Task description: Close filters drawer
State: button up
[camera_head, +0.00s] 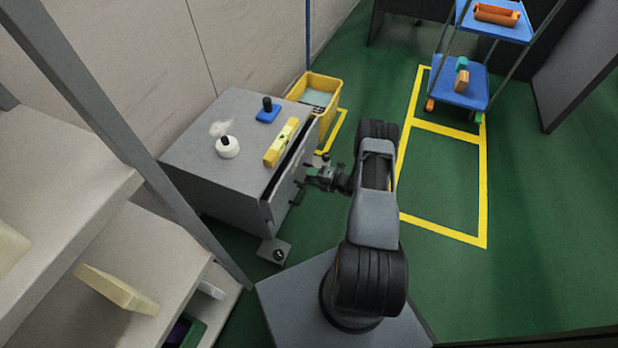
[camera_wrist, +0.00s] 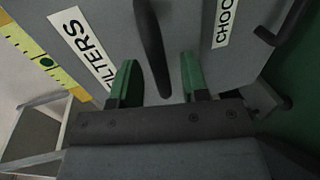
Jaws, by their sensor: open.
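The grey cabinet (camera_head: 215,190) stands left of my arm. Its filters drawer (camera_head: 287,185) is partly out, with a dark gap between the cabinet top and the drawer front. In the wrist view the drawer front (camera_wrist: 112,25) carries a white FILTERS label (camera_wrist: 80,42) and a dark bar handle (camera_wrist: 151,45). My gripper (camera_head: 318,177) is at the drawer front. In the wrist view my gripper (camera_wrist: 161,80) is open, its green fingers on either side of the handle and apart from it. The drawer's inside is mostly hidden.
On the cabinet top are a yellow spirit level (camera_head: 281,142), a blue block with a black knob (camera_head: 267,111) and a white round object (camera_head: 228,147). A yellow bin (camera_head: 321,86) stands behind. Shelving (camera_head: 75,200) is at left, a blue trolley (camera_head: 460,85) at right.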

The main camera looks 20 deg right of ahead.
jog(key=shift+w+a+f, duration=0.1)
jog(key=shift+w+a, duration=0.35)
grip_shut()
dwell(0.4)
